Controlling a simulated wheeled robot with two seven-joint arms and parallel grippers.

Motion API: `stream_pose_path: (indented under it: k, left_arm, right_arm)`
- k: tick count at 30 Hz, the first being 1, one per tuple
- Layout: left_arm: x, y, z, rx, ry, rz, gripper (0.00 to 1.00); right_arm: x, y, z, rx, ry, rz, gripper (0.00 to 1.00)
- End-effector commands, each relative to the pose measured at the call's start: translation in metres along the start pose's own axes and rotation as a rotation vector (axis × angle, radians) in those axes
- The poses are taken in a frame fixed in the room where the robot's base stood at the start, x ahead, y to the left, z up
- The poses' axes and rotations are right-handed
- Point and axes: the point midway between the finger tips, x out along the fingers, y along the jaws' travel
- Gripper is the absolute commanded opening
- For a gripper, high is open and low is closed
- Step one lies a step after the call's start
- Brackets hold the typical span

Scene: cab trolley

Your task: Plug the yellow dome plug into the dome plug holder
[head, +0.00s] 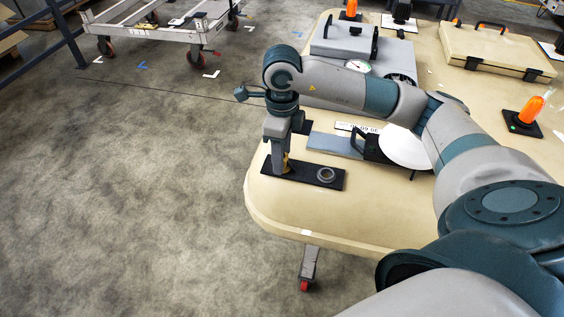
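A black rectangular plate (307,181), which looks like the dome plug holder, lies near the table's left edge. A grey ring (326,175) sits on its right part. My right gripper (280,168) points straight down over the plate's left end. A small yellow piece (287,162), likely the yellow dome plug, shows at its fingertips. The fingers hide most of it. I cannot tell if they are closed on it or just around it, nor if it touches the plate. My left gripper is not in view.
The beige trolley table (285,217) has a grey flat tool (335,146) and a white disc (405,148) behind the plate. A grey case (342,40), a tan case (495,50) and an orange-topped item (530,110) stand farther back. Open floor lies left.

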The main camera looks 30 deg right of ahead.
Motion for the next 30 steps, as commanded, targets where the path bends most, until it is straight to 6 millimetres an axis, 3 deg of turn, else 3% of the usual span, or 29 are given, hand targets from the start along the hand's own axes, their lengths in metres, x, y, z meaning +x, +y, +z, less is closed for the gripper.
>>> stream_pose_path:
  k: [7,13,30]
  left_arm:
    - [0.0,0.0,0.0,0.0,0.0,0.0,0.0]
    - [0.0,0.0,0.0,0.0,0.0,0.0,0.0]
    - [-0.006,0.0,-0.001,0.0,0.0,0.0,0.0]
  right_arm:
    - [0.0,0.0,0.0,0.0,0.0,0.0,0.45]
    - [0.0,0.0,0.0,0.0,0.001,0.0,0.0]
    - [-0.013,0.0,0.0,0.0,-0.001,-0.001,0.0]
